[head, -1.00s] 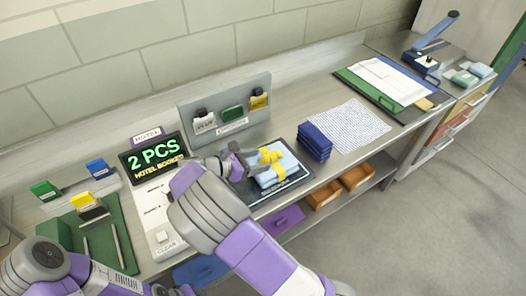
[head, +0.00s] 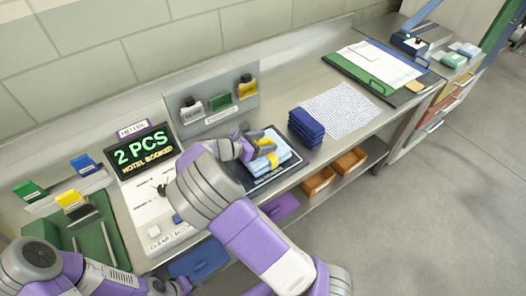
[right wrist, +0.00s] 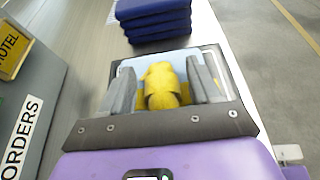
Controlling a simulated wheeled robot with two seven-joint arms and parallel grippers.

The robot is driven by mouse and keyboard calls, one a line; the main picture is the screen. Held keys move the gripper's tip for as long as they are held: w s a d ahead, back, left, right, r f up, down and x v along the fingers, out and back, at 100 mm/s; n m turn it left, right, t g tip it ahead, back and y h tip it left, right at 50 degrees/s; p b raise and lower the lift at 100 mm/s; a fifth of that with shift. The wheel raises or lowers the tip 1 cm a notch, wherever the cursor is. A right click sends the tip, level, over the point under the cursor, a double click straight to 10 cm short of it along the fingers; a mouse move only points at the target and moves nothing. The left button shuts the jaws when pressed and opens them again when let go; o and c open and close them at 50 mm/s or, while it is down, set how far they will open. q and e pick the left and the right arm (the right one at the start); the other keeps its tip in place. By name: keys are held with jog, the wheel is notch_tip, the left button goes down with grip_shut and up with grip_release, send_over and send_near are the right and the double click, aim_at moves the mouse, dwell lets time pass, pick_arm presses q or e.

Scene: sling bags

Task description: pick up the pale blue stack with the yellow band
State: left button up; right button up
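The pale blue stack with the yellow band (head: 284,155) lies on a dark flat tray (head: 262,183) on the metal counter. My right gripper (head: 262,150) is over the stack and hides part of it and of the band. In the right wrist view, the fingers (right wrist: 163,85) stand apart on either side of the yellow band's knot (right wrist: 161,84), with pale blue cloth (right wrist: 134,71) showing between them. The gripper looks open; whether the fingertips touch the stack is hidden. My left arm is at the bottom left, and its gripper (head: 172,288) shows only in part at the edge.
A dark blue folded stack (head: 307,127) stands just right of the tray, near a patterned sheet (head: 342,108). A grey stand with tags (head: 215,118) and a "2 PCS" sign (head: 143,152) stand behind and left. Orange bins (head: 350,162) are below the counter edge.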

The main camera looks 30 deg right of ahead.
grip_shut()
dwell(1.3)
